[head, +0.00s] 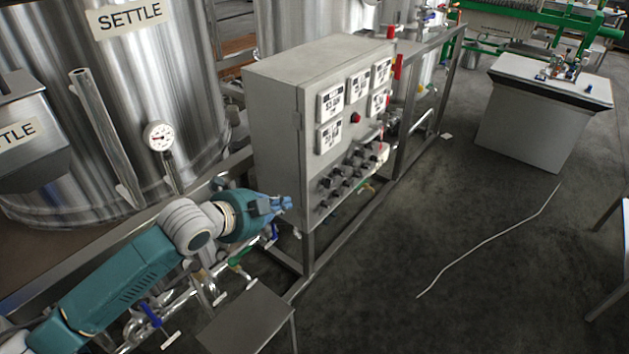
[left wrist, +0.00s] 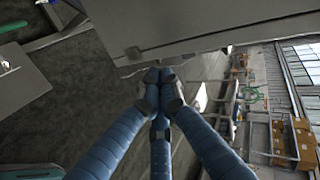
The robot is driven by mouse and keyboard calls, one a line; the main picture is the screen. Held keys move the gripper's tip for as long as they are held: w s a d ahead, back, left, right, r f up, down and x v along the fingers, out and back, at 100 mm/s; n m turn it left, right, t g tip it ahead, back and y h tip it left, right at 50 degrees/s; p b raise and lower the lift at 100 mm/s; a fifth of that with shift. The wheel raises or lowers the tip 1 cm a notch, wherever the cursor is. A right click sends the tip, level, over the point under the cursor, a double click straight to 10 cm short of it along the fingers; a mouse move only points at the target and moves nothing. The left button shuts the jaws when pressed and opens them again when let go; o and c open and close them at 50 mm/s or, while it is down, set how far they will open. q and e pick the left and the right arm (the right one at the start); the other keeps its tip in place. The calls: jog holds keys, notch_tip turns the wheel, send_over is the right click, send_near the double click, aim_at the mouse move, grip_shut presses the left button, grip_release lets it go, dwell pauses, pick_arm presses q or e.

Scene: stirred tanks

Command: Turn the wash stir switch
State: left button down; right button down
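The grey control cabinet (head: 275,115) stands in the middle of the head view. Several dark knob switches (head: 345,180) sit in rows low on its front panel; their labels are too small to read, so I cannot tell which is the wash stir switch. My left gripper (head: 288,203) is beside the cabinet's lower left front corner, left of the switches. In the left wrist view its blue fingers (left wrist: 160,78) meet at the tips with nothing visible between them, just below the cabinet's grey surface (left wrist: 190,18). My right gripper is not in view.
A large steel settle tank (head: 100,70) with a dial gauge (head: 159,136) stands at left. A metal frame and pipes with valves run below my left arm. A white cabinet (head: 530,130) stands at right. The dark floor between is clear except for a thin pale line.

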pick_arm(q)
notch_tip(320, 180, up, 4)
jog(key=s+d+m, duration=0.2)
jog(key=p, duration=0.4)
send_near(320, 191)
jog(key=shift+h, duration=0.4)
jog(key=w+d, duration=0.1)
jog(key=d, duration=0.1)
jog(key=w+d+f, duration=0.1)
jog(key=w+d, duration=0.1)
jog(key=shift+w+d+f, duration=0.25)
jog(key=shift+d, duration=0.1)
jog(key=shift+f+b, duration=0.1)
jog(key=shift+b, duration=0.25)
